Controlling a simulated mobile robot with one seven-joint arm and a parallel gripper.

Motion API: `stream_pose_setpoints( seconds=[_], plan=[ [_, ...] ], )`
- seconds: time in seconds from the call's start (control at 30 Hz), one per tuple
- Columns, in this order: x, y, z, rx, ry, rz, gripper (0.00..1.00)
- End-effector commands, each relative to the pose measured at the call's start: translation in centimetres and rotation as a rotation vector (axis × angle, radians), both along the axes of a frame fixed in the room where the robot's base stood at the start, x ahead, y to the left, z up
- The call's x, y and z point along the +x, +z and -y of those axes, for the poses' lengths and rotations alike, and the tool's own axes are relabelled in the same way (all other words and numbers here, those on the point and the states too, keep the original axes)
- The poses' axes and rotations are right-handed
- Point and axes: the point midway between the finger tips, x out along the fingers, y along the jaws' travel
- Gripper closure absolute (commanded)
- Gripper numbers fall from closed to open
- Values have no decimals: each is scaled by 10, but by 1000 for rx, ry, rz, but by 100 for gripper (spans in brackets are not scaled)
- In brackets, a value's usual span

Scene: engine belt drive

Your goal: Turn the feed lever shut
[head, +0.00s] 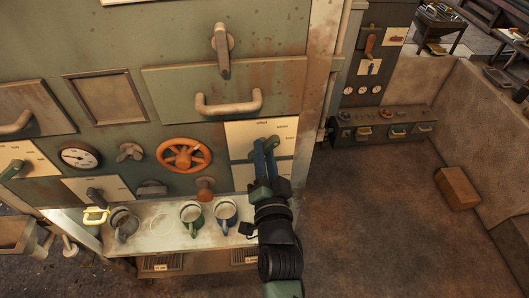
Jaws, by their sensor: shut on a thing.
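My gripper (265,160) reaches up to a cream plate (241,134) at the lower right of the green machine front. Its two blue fingers are shut on a small dark lever on this plate, which I take to be the feed lever (272,142). The fingers hide most of the lever, so its exact angle is hard to tell. The plate carries small print too small to read.
An orange handwheel (184,155), a round gauge (80,157) and another cream-plate lever (12,169) are on the panel at left. Below, a shelf (160,226) holds several mugs, including a green mug (191,215). Open floor (390,220) lies right, with a brown box (457,187).

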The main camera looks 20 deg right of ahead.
Motion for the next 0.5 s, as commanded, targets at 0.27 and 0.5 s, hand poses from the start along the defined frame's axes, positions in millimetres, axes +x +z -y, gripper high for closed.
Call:
stream_pose_setpoints(
  seconds=[0.27, 0.5],
  plan=[
    [0, -1, 0, -31, 0, -9, 100],
    [0, -2, 0, -156, 1, -44, 100]
  ],
)
